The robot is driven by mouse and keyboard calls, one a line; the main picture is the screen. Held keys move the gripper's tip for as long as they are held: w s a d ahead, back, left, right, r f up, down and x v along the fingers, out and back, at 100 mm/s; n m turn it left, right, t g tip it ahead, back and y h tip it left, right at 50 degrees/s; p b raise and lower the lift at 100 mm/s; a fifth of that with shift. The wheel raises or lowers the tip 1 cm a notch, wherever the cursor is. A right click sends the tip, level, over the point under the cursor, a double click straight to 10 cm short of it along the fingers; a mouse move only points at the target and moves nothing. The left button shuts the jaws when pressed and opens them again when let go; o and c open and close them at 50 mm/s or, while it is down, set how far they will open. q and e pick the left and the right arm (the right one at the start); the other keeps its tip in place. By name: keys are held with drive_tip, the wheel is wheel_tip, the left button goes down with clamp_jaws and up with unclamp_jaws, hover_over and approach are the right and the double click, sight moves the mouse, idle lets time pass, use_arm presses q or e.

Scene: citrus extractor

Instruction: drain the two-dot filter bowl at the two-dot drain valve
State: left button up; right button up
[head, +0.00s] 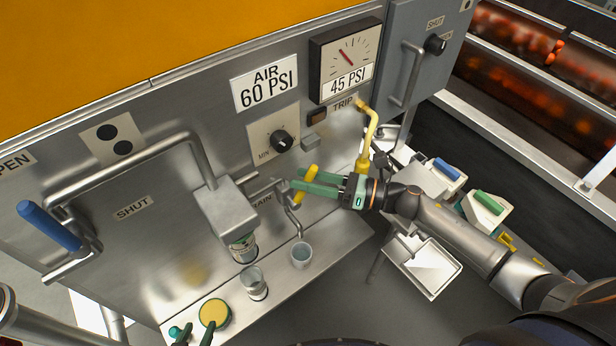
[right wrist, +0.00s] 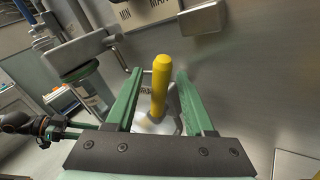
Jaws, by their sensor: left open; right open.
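Below the plate with two black dots (head: 113,140), a pipe runs to a grey filter head (head: 225,207). The clear filter bowl (head: 243,248) hangs under it and also shows in the right wrist view (right wrist: 92,98). The drain valve has a yellow handle (head: 306,184), and its spout (head: 294,222) points down over a grey cup (head: 302,254). My right gripper (head: 298,182) is open with its green fingers on either side of the yellow handle, which stands between them in the right wrist view (right wrist: 161,85). My left gripper (head: 193,330) is open at the bottom edge, beside a yellow disc (head: 214,313).
A clear glass (head: 254,283) stands on the ledge left of the cup. A blue lever (head: 48,226) is at far left near the SHUT label. A gauge (head: 346,57) and a yellow bent handle (head: 368,132) are above my right gripper. White trays (head: 425,268) lie right, under my right arm.

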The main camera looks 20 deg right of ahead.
clamp_jaws()
idle(0.3)
idle(1.1)
